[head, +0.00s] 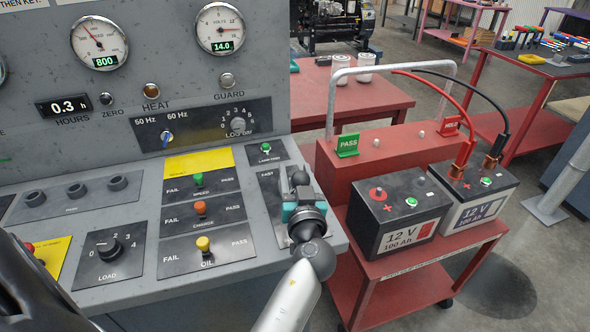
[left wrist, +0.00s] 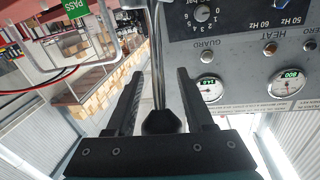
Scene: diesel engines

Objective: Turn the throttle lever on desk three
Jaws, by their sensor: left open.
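The throttle lever shows in the left wrist view as a shiny rod with a dark knob (left wrist: 162,122) at its near end. My left gripper (left wrist: 158,75) is open, with one finger on each side of the rod; the knob sits between them, close to the palm. I cannot tell whether a finger touches it. In the head view my left gripper (head: 301,196) is over the dark lever plate marked FAST (head: 270,205), at the desk's right end. My right gripper is not in view.
The grey desk (head: 135,210) carries a LOAD knob (head: 109,248), several coloured PASS/FAIL switches (head: 199,208) and gauges. Close on the right stands a red cart (head: 400,285) with two 12 V batteries (head: 395,215) and cables. A red table (head: 340,105) is behind.

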